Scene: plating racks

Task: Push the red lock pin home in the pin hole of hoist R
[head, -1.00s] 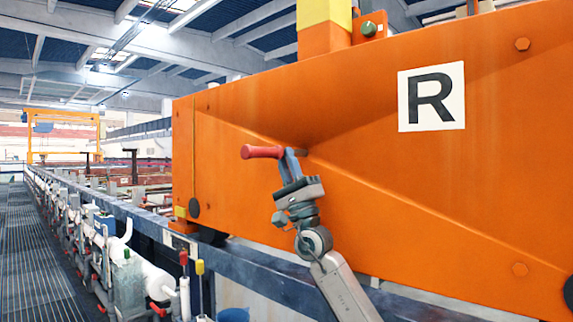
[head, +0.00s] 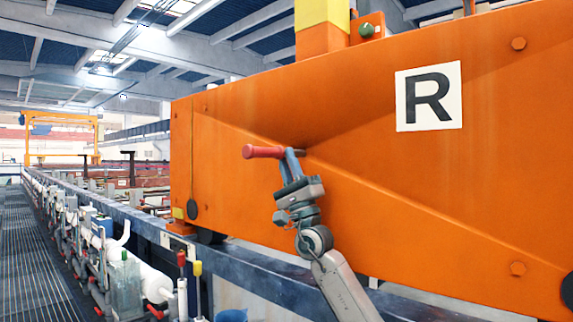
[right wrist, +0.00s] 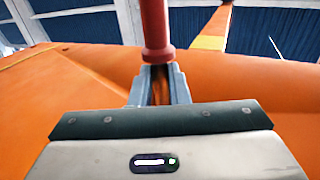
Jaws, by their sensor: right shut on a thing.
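The red lock pin (head: 262,151) lies about level in the head view, at the orange side of hoist R (head: 400,170). My right gripper (head: 292,156) is shut on the pin near its hoist end. The pin's red grip sticks out to the left of the fingers. In the right wrist view the red pin (right wrist: 155,30) shows with a collar just beyond the fingers (right wrist: 160,85). The pin hole is hidden behind the gripper, so I cannot tell how deep the pin sits. My left gripper is not in view.
A blue-grey rail (head: 235,270) runs below the hoist. A walkway grating (head: 35,260) lies at the far left, beside pipes and valves. A green knob (head: 366,30) sits on top of the hoist. The space left of the pin is free.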

